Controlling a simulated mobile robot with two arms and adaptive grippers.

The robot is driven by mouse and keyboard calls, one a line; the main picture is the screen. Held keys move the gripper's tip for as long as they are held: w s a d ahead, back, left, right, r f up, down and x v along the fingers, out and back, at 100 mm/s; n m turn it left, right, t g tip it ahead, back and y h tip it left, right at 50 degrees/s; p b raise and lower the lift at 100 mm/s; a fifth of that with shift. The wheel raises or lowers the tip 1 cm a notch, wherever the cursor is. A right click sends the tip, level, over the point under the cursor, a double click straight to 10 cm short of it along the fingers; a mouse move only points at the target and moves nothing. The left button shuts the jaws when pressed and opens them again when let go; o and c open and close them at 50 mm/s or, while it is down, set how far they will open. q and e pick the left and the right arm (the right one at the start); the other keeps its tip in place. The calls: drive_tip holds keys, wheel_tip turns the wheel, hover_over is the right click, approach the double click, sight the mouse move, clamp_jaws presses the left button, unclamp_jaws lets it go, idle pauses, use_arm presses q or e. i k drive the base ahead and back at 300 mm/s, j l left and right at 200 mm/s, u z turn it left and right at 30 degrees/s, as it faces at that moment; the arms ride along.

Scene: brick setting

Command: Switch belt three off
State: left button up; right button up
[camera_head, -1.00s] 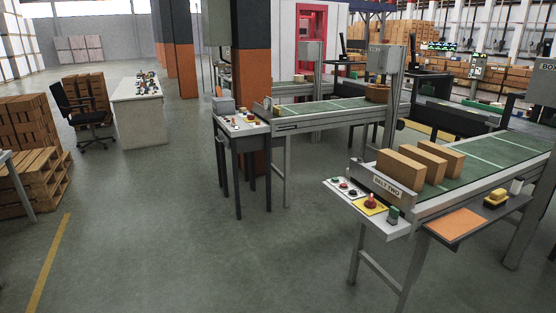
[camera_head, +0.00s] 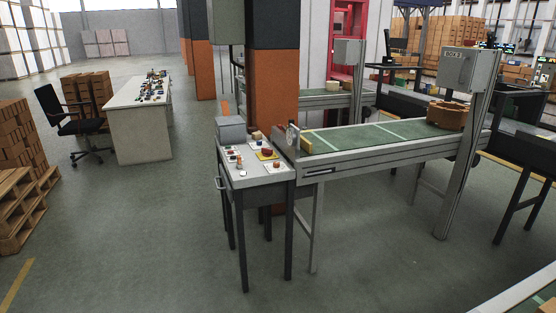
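A conveyor with a green belt (camera_head: 352,140) stands right of centre in the head view. A sign plate (camera_head: 293,138) at its near left end is seen too edge-on to read. A dark-legged control table (camera_head: 250,179) stands against that end. The switch positions are too small to tell. Neither of my grippers is in view.
A brown item (camera_head: 447,116) lies on the belt's far part. A grey post box (camera_head: 459,69) stands beside it. An orange-black column (camera_head: 274,90) rises behind the control table. A white table (camera_head: 140,118) and a chair (camera_head: 76,125) stand left. The floor in front is clear.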

sight(266, 152)
drive_tip(key=i+l+u, duration=0.1)
drive_tip(key=i, duration=0.35)
drive_tip(key=i+l+u, duration=0.1)
drive_tip(key=i, duration=0.4)
drive_tip(key=i+j+z, duration=0.1)
drive_tip(key=i+j, duration=0.35)
drive_tip(key=i+z, duration=0.15)
drive_tip(key=i, duration=0.3)
drive_tip(key=i+j+z, duration=0.1)
drive_tip(key=i, duration=0.4)
drive_tip(key=i+l, duration=0.2)
drive_tip(key=l, duration=0.2)
drive_tip(key=i+l+z, duration=0.15)
drive_tip(key=i+l, duration=0.35)
drive_tip(key=l, duration=0.25)
drive_tip(key=z, duration=0.05)
